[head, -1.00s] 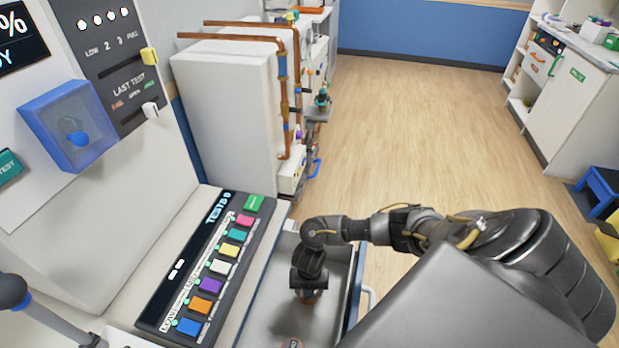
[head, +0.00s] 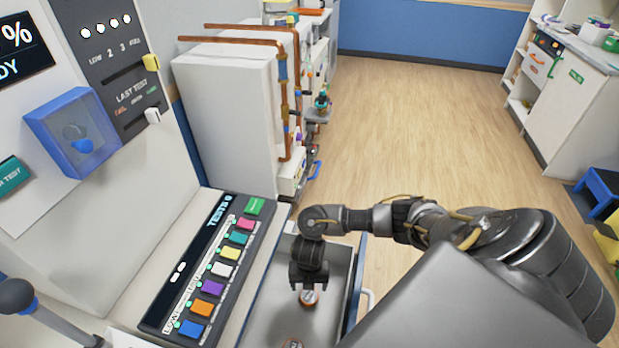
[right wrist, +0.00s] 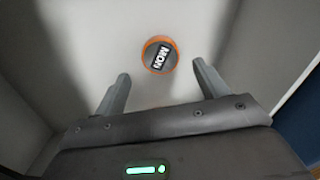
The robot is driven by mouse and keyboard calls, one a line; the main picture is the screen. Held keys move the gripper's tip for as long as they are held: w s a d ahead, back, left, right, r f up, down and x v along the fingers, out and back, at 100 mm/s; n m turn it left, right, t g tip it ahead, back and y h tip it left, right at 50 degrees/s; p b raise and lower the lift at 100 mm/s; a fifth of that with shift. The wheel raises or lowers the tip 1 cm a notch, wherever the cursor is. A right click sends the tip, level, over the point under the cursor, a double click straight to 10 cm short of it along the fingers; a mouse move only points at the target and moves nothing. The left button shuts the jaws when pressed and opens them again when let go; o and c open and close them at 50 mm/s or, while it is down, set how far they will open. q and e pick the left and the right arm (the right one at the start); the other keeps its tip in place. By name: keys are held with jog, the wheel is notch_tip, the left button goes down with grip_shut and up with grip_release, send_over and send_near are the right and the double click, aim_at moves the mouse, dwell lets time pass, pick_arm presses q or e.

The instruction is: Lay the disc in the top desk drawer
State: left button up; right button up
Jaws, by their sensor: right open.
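A small round disc (head: 309,298) with an orange rim and a dark labelled face is in the open drawer (head: 338,300), just below my right gripper (head: 308,284). In the right wrist view the disc (right wrist: 160,55) lies flat on the pale drawer floor. The fingers of my right gripper (right wrist: 161,76) are spread apart, and the disc is just beyond their tips, with clear gaps on both sides. My left gripper is not in view.
A console with several coloured buttons (head: 205,275) stands left of the drawer. A dark knob on a rod (head: 17,296) is at lower left. A white cabinet with copper pipes (head: 225,115) stands behind. The wooden floor (head: 420,130) is clear.

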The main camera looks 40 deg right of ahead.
aim_at(309, 295)
notch_tip(309, 295, up, 7)
jog(key=p, duration=0.2)
jog(key=shift+f, duration=0.15)
dwell(0.3)
